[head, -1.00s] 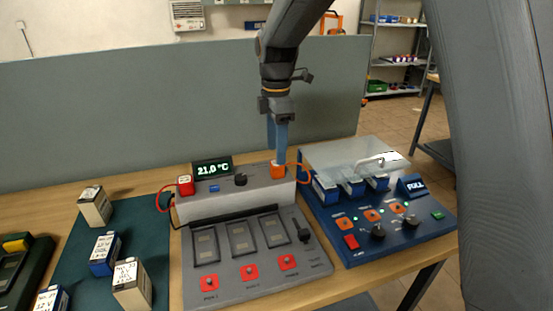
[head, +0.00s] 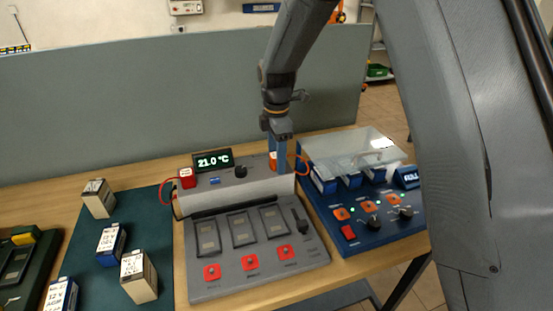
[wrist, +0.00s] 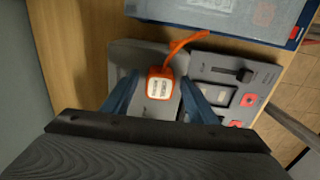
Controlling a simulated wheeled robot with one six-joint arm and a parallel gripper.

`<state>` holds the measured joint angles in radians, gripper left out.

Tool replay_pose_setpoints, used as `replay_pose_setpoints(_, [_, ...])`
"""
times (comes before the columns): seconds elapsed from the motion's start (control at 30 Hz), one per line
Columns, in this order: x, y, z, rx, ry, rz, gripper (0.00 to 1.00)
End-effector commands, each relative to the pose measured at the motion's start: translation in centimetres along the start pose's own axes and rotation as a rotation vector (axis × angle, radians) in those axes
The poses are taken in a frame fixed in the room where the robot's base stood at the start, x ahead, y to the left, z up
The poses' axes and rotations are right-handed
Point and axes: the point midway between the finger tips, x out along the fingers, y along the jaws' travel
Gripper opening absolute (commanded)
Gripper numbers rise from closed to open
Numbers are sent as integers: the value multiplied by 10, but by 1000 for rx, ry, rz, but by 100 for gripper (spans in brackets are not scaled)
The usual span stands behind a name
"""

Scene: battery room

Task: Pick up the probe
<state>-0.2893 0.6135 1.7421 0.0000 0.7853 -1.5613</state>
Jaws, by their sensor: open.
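An orange probe (head: 272,161) with a white label and an orange cable sits on the right end of the grey charger's raised back block. In the wrist view the probe (wrist: 160,87) lies between my two blue fingers. My gripper (head: 278,158) is over it and points down; it also shows in the wrist view (wrist: 160,97). The jaws are open, with a finger on either side of the probe. In the head view a finger hides part of the probe. A red probe-like block (head: 187,178) with a red cable sits at the block's left end.
The grey charger (head: 210,285) has several bays and red buttons. A blue tester (head: 375,240) with a clear lid stands close on the right. Several boxed batteries (head: 138,275) stand on a green mat (head: 95,257) at left. A grey partition (head: 120,110) rises behind.

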Motion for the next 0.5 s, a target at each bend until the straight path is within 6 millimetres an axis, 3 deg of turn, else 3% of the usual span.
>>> replay_pose_setpoints(0.13, [0, 0, 0, 0, 0, 0, 53])
replay_pose_setpoints(0.4, [0, 0, 0, 0, 0, -1, 9])
replay_pose_setpoints(0.5, [0, 0, 0, 0, 0, 0, 8])
